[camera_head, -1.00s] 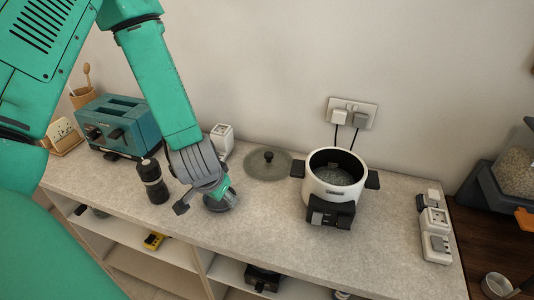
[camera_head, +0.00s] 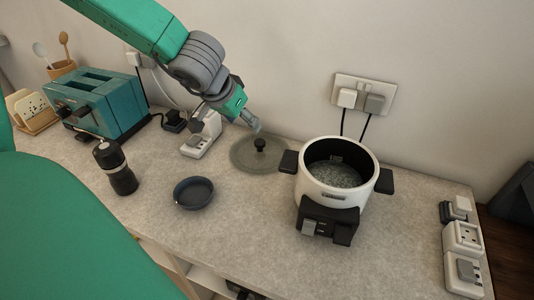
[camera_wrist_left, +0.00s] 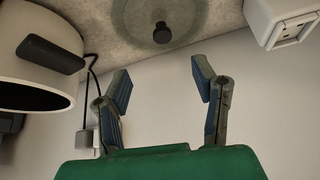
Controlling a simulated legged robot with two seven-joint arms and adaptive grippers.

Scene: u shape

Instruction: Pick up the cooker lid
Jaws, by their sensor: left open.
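The cooker lid (camera_head: 243,159) is a round, greenish see-through disc with a black knob (camera_head: 260,145), lying flat on the counter left of the cooker. The white cooker (camera_head: 334,186) stands open, with black side handles and a black front panel. My left gripper (camera_head: 252,121) is above and behind the knob, apart from it. In the left wrist view my left gripper (camera_wrist_left: 163,80) has its two fingers spread with nothing between them, and the lid (camera_wrist_left: 172,12) with its knob (camera_wrist_left: 162,33) shows beyond the fingertips. My right gripper is not in view.
A small dark bowl (camera_head: 194,193) and a black grinder (camera_head: 116,167) stand left on the counter. A teal toaster (camera_head: 101,103) stands further back. A white socket block (camera_head: 201,137) sits near the lid. More socket blocks (camera_head: 463,240) are at the right edge. The counter's front middle is clear.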

